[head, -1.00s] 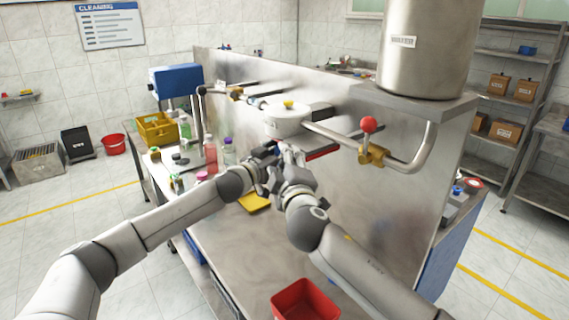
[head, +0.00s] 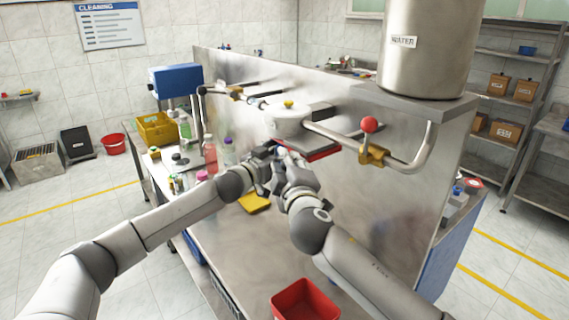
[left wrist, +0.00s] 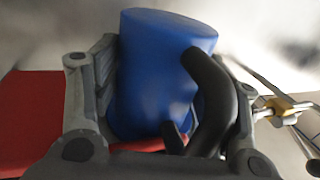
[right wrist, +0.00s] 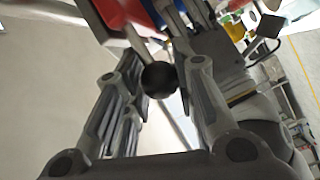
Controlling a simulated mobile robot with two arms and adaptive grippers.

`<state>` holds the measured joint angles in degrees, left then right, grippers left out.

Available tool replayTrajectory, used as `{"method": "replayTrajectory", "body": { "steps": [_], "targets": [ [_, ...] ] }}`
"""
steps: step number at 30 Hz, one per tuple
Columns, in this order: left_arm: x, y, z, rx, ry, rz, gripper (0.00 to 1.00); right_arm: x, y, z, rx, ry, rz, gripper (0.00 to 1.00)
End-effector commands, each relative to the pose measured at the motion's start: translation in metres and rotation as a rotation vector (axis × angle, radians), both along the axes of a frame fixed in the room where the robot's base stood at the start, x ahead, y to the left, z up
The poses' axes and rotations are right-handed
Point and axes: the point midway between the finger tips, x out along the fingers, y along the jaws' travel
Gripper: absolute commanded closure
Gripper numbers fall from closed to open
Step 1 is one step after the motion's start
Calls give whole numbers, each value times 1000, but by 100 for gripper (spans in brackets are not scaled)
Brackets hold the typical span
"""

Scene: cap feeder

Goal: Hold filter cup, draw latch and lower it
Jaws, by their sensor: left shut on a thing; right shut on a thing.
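The blue filter cup (left wrist: 160,75) stands between the fingers of my left gripper (left wrist: 150,105), which is shut on it. A black curved part (left wrist: 213,95) crosses the cup's right side. My right gripper (right wrist: 158,95) is shut on the black ball knob of the latch (right wrist: 158,79). The knob's thin rod runs up toward a red part (right wrist: 122,14), with a bit of blue beside it. In the head view my left gripper (head: 263,158) and right gripper (head: 284,166) are close together below the white round housing (head: 287,121); they hide the cup and knob there.
A steel panel (head: 400,200) rises behind the grippers, with a pipe, brass valve (head: 373,155) and red ball. A yellow sponge (head: 254,202) and red bin (head: 305,302) are on the steel table. Bottles (head: 210,153) stand at left. The table's middle is mostly bare.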

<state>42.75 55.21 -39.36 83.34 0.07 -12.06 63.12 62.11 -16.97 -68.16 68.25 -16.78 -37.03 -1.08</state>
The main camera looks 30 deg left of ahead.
Motion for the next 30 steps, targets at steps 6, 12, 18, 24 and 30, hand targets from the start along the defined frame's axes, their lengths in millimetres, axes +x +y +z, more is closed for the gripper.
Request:
{"method": "replayTrajectory", "body": {
  "steps": [6, 12, 18, 24, 30],
  "targets": [
    [0, 0, -1, 0, 1, 1, 61, -11, -28, -4, 5, 13, 1, 100],
    [0, 0, 0, 0, 0, 1, 61, -22, -53, -4, 4, 14, 2, 100],
    [0, 0, 0, 0, -1, 1, 61, -28, -65, -4, 2, 13, 1, 100],
    [0, 0, 1, 0, -1, 1, 61, -28, -66, -5, 0, 14, 0, 100],
    [0, 0, 1, 0, -2, 0, 61, -27, -66, -6, -2, 16, -2, 64]
  ]
}}
